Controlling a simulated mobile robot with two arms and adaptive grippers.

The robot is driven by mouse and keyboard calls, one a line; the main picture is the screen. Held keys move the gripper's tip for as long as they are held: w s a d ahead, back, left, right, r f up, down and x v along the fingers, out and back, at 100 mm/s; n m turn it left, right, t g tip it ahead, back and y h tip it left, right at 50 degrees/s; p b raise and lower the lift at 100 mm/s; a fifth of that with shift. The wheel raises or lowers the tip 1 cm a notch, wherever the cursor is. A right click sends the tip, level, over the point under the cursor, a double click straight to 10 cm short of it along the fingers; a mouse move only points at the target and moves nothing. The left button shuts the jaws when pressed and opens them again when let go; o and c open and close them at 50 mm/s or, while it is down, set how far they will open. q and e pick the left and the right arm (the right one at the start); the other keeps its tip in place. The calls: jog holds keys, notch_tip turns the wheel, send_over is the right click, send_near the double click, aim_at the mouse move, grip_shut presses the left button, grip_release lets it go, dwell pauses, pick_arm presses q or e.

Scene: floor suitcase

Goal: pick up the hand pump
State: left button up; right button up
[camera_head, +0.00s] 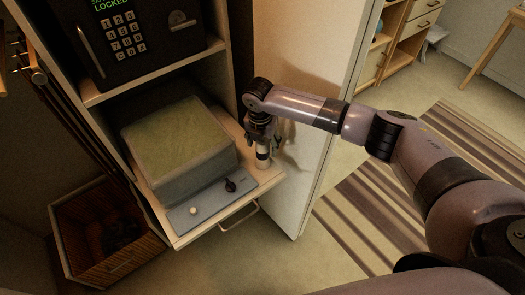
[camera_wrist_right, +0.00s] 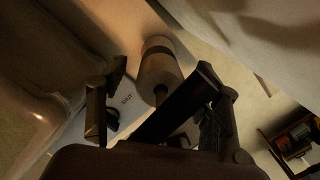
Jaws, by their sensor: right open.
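The hand pump looks like a small pale cylinder with a dark band; it stands at the right front corner of the pulled-out shelf in the head view (camera_head: 263,156). It also shows in the right wrist view (camera_wrist_right: 159,66), with a dark rod at its near end. My right gripper (camera_head: 261,132) points down right above the pump and hides its upper part in the head view. In the wrist view its fingers are spread, with the pump beyond and between them. I cannot tell whether they touch it. My left gripper is not in view.
A grey box with a greenish top (camera_head: 178,140) and knobs on its front sits left of the pump. A black keypad safe (camera_head: 125,35) is above. An open pale door (camera_head: 300,165) stands close on the right. A wooden crate (camera_head: 105,232) is at lower left.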

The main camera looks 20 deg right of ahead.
jog(key=shift+f, duration=0.4)
jog(key=c, duration=1.4)
